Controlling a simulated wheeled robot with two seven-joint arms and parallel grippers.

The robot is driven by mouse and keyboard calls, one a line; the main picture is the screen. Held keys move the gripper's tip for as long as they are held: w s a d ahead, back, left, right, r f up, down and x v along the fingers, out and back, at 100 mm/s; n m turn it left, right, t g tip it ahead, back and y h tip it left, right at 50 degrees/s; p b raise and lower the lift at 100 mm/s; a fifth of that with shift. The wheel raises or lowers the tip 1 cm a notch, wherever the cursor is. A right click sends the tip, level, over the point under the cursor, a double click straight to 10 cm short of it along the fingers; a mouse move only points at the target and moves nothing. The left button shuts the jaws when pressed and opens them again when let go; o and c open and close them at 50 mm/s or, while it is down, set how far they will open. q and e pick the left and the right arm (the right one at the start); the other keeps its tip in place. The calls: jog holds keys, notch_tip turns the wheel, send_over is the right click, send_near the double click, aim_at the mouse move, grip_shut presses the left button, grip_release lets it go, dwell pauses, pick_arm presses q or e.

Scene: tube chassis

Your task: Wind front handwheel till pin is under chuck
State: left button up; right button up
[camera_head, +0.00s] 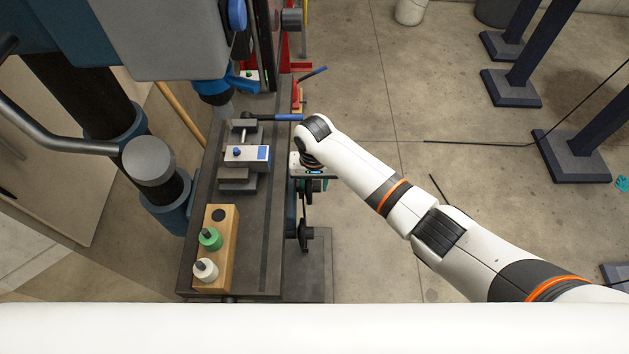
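The machine's chuck (222,108) points down over the grey worktable (262,225) at upper left. A grey vise (238,174) with a white-and-blue block sits on the table, nearer than the chuck in this view. A small blue-topped piece (237,152) stands on the block; I cannot tell whether it is the pin. A dark handwheel (305,236) shows at the table's right side, seen nearly edge-on. My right gripper (314,182) is at that side, beside the vise and above the handwheel in the picture. Its fingers are too small and hidden to judge. My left gripper is out of view.
A wooden block (227,245) with green and white capped bottles stands at the table's near left. A blue-handled lever (288,117) juts out beyond the vise. Dark posts (510,88) stand at the right. The floor between is mostly clear.

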jog(key=c, duration=0.5)
jog(key=shift+o, duration=0.2)
jog(key=shift+s+d+r+t+p, duration=0.15)
jog(key=shift+t+p, duration=0.15)
jog(key=shift+p, duration=0.5)
jog(key=t+p, duration=0.1)
jog(key=p, duration=0.1)
jog(key=shift+s+t+p, duration=0.2)
jog(key=shift+t+p, duration=0.15)
jog(key=shift+t, duration=0.45)
jog(key=shift+s+f+t+p, duration=0.2)
jog(key=shift+f+t+p, duration=0.3)
jog(key=shift+t, duration=0.5)
jog(key=shift+s+t, duration=0.1)
jog(key=shift+t, duration=0.7)
jog(key=shift+d, duration=0.1)
